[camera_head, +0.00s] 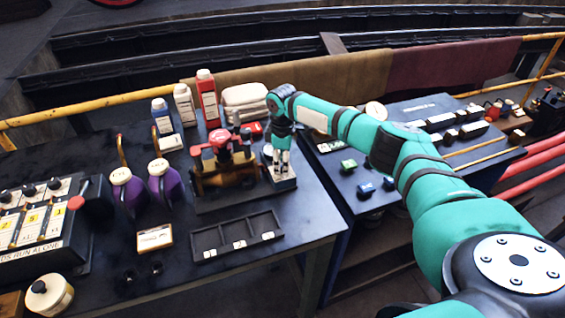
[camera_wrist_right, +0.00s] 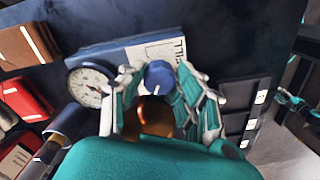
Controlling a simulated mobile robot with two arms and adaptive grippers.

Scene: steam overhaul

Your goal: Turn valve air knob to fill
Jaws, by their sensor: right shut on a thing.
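The valve air knob is a round blue knob (camera_wrist_right: 159,76) with a white pointer line, in the right wrist view. It is on a small blue panel (camera_head: 286,184) with a white label reading FILL (camera_wrist_right: 178,50). My right gripper (camera_head: 281,170) comes down over this panel. Its fingers, also in the right wrist view (camera_wrist_right: 160,90), are shut around the knob. A round dial gauge (camera_wrist_right: 90,86) is beside the knob. The fingers hide part of the panel. A small teal part (camera_wrist_right: 291,103) at the wrist view's right edge may be my left gripper; its state is unclear.
A brass fixture with red handles (camera_head: 222,165) stands just left of the panel. A black compartment tray (camera_head: 225,228) lies in front. Purple bottles (camera_head: 166,185) stand further left. A second bench (camera_head: 420,112) is to the right, past a gap.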

